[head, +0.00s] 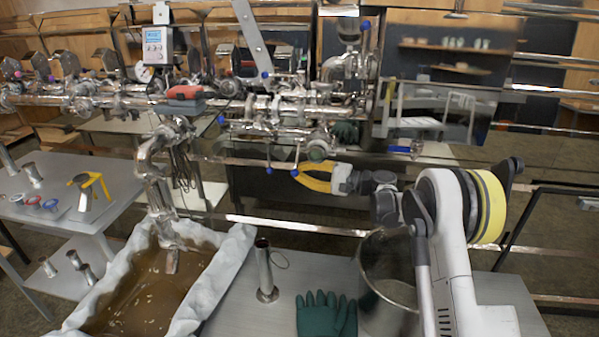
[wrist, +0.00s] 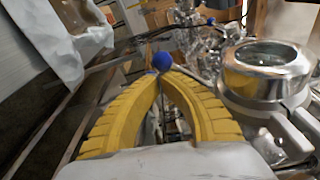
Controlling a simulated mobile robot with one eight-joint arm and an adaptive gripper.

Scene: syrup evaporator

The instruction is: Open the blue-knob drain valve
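The blue knob (head: 294,172) sits at the lower end of a thin lever hanging from the metal pipework. In the wrist view the blue knob (wrist: 162,61) lies right at the tips of my yellow fingers. My gripper (head: 297,172) reaches in from the right, its two curved fingers bowed apart in the middle and drawn together at the tips. In the wrist view my gripper (wrist: 161,73) has a fingertip at either side of the knob, apparently touching it. The valve body behind the lever is partly hidden among the pipes.
Another blue knob (head: 269,170) hangs just left. A round sight glass (wrist: 268,68) stands close right of my fingers. Below are a lined basin of brown liquid (head: 150,295), a metal cylinder (head: 264,270), green gloves (head: 326,314) and a steel pot (head: 388,285).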

